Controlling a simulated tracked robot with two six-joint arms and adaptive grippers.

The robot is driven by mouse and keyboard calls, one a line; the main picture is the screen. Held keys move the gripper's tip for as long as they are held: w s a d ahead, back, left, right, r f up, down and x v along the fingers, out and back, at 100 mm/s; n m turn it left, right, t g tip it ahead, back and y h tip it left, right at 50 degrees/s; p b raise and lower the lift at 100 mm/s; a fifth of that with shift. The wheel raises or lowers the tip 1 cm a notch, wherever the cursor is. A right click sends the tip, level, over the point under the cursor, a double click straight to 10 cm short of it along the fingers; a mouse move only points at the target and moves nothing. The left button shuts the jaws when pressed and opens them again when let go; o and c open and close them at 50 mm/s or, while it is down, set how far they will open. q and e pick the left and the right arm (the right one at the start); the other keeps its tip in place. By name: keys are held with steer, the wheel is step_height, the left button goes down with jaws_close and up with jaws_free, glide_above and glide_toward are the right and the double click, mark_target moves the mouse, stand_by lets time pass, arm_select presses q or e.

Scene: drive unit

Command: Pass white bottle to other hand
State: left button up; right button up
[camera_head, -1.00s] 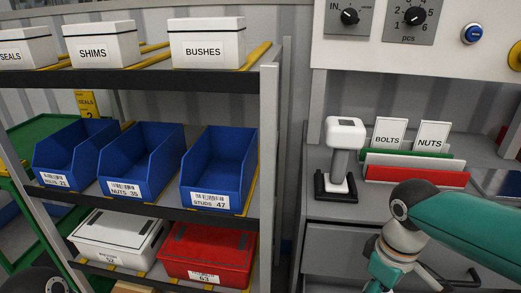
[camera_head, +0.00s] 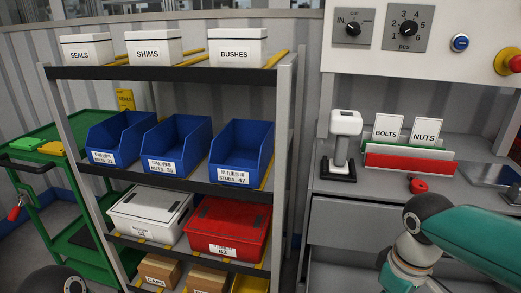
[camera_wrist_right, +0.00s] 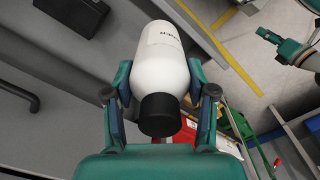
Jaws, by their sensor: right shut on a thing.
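The white bottle (camera_wrist_right: 160,65) with a black cap (camera_wrist_right: 159,115) and small dark print is in the right wrist view. My right gripper (camera_wrist_right: 159,75) is shut on its body, one finger on each side, with the cap toward the palm. A teal and dark part of my other arm (camera_wrist_right: 280,43) shows at the upper right of that view, apart from the bottle. Its jaw state is unclear. In the head view, my right arm comes in at the lower right; its gripper and the bottle are out of that view. My left gripper does not show there.
A shelf rack (camera_head: 170,76) holds white boxes, blue bins (camera_head: 241,150), a white lidded box (camera_head: 150,213) and a red one (camera_head: 228,228). A green trolley (camera_head: 75,245) stands left. A workbench (camera_head: 345,193) at right carries a scanner-like device (camera_head: 345,125) and card holders.

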steer(key=w+a+f+m, duration=0.4)
steer(key=w+f+m, duration=0.2)
steer(key=w+f, duration=0.5)
step_height(320, 180, up, 11)
steer(key=s+p, duration=0.1)
steer(key=p, duration=1.8)
steer(key=s+a+r+n, duration=0.3)
steer(key=a+r+n, duration=0.55)
steer(key=a, duration=0.55)
steer(key=w+a+f+n, duration=0.3)
steer(key=a+n, duration=0.1)
steer(key=s+d+r+m, duration=0.5)
steer(key=d+r+m, duration=0.2)
steer(key=r+m, duration=0.15)
steer(key=w+a+m, duration=0.4)
steer(key=w+a, duration=0.3)
steer(key=a, duration=0.2)
steer(key=s+d+f+n, duration=0.1)
steer(key=f+n, duration=0.3)
steer(key=n, duration=0.4)
steer(key=s+d+f+n, duration=0.1)
steer(key=d+f+n, duration=0.2)
steer(key=n, duration=0.6)
step_height(320, 180, down, 2)
steer(key=shift+s+d+f, duration=0.15)
steer(key=shift+s+d, duration=0.05)
steer(key=shift+s, duration=0.1)
